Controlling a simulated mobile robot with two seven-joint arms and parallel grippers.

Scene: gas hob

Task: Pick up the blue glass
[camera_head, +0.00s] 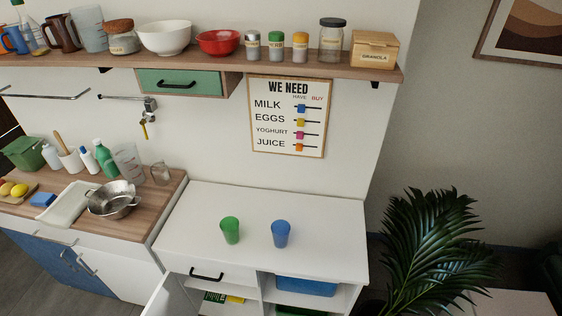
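The blue glass (281,234) stands upright on the white cabinet top (330,218), right of its middle. A green glass (230,230) stands upright to its left, with a clear gap between the two. Neither of my grippers shows in the head view, and nothing touches the blue glass.
A wooden counter with a metal colander (114,200) adjoins on the left. A wall shelf (280,69) with jars and bowls runs above. A cabinet door (166,300) stands open below. A leafy plant (435,250) is at the right. The white top is otherwise clear.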

